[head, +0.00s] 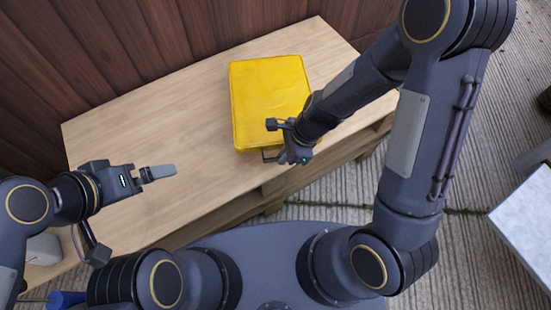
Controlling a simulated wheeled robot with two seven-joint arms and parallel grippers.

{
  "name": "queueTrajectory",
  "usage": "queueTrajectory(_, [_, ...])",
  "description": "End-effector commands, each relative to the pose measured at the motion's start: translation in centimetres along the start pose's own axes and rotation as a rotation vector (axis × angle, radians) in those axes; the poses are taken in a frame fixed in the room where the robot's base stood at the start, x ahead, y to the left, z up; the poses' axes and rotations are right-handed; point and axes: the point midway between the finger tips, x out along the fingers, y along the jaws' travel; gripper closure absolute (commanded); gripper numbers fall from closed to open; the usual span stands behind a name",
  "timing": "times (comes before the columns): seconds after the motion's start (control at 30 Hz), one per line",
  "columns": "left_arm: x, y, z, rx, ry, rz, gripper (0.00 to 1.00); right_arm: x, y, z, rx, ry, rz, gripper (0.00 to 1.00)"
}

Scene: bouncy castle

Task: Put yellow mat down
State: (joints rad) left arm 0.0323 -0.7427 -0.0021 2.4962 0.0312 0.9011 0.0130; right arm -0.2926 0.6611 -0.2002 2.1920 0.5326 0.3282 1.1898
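The yellow mat (268,92) is a thick, square-cornered pad lying flat on the wooden table (160,130), right of the middle and towards the back. My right gripper (272,140) is at the mat's near edge and overlaps its near right corner in the head view. I cannot tell whether its fingers touch or hold the mat. My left gripper (170,172) is over the left part of the table, well apart from the mat. Its fingers show nearly edge-on, so its opening is unclear, and nothing shows in it.
A brown plank wall (120,50) stands behind the table. The table top left of the mat is bare. A pale box (527,220) stands at the far right on the grey floor (340,190). A blue object (66,299) is at the lower left.

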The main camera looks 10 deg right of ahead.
Motion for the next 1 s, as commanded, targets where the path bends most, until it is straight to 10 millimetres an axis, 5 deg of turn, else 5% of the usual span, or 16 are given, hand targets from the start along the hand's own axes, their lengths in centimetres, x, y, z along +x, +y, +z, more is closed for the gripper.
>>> queueTrajectory(0.1, [1.0,-0.5,0.5,0.000,0.000,0.000,0.00,2.2,-1.3,-0.1,-0.001,0.000,-0.002,1.00])
queueTrajectory(0.37, [1.4,-0.7,0.7,0.000,0.000,0.000,0.00,3.6,-2.4,-0.1,-0.001,0.000,-0.003,1.00])
queueTrajectory(0.6, [2.9,-1.3,1.4,0.000,0.000,0.000,0.00,6.8,-2.7,-1.2,0.000,0.000,-0.002,1.00])
queueTrajectory(0.97, [2.9,-1.3,1.5,0.000,0.000,0.000,0.00,7.0,-2.7,-1.3,-0.002,0.000,-0.004,1.00])
queueTrajectory(1.0, [2.9,-1.3,1.4,0.000,0.000,0.000,0.00,7.0,-2.6,-1.3,-0.001,0.000,-0.002,0.93])
